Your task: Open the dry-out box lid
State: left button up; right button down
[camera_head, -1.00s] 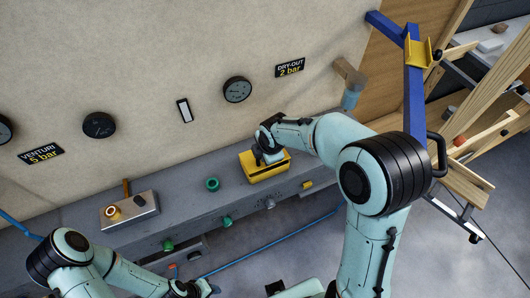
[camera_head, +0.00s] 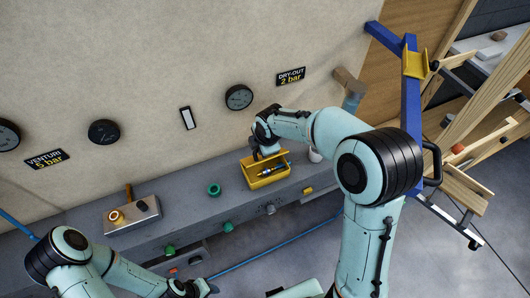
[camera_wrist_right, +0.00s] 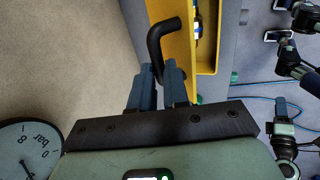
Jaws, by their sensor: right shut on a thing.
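The yellow dry-out box (camera_head: 270,183) stands on the grey bench. Its lid (camera_head: 267,158) is raised at the back, toward the wall, and the inside shows. A slim dark and metallic item (camera_head: 271,170) lies in the box. My right gripper (camera_head: 257,151) is at the raised lid. In the right wrist view my right gripper (camera_wrist_right: 161,80) is shut on the lid's black handle (camera_wrist_right: 160,35), beside the yellow lid (camera_wrist_right: 182,40). My left gripper (camera_head: 206,288) is low at the bottom of the head view, away from the box; its jaws are too small to judge.
A metal block (camera_head: 132,212) with a brass ring and a green ring (camera_head: 214,190) sit on the bench (camera_head: 185,197) left of the box. A white cup-like thing (camera_head: 315,155) stands to its right. Gauges (camera_head: 239,97) are on the wall behind. A blue post (camera_head: 411,90) rises at right.

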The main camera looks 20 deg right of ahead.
pick_arm(q)
jog(key=shift+w+r+p, duration=0.45)
jog(key=shift+w+r, duration=0.3)
jog(key=shift+w, duration=0.1)
pick_arm(e)
jog(key=shift+w+a+r, duration=0.1)
jog(key=shift+w+a, duration=0.1)
jog(key=shift+w, duration=0.45)
jog(key=shift+w+a+r, duration=0.1)
jog(key=shift+w+a, duration=0.05)
jog(key=shift+w, duration=0.5)
jog(key=shift+f, duration=0.1)
pick_arm(q)
jog(key=shift+w, duration=0.1)
pick_arm(e)
jog(key=c, duration=1.1)
grip_release()
jog(key=shift+a, duration=0.1)
pick_arm(q)
jog(key=shift+f, duration=0.1)
pick_arm(e)
jog(key=v, duration=1.3)
jog(key=shift+d+r, duration=0.25)
jog(key=shift+d, duration=0.1)
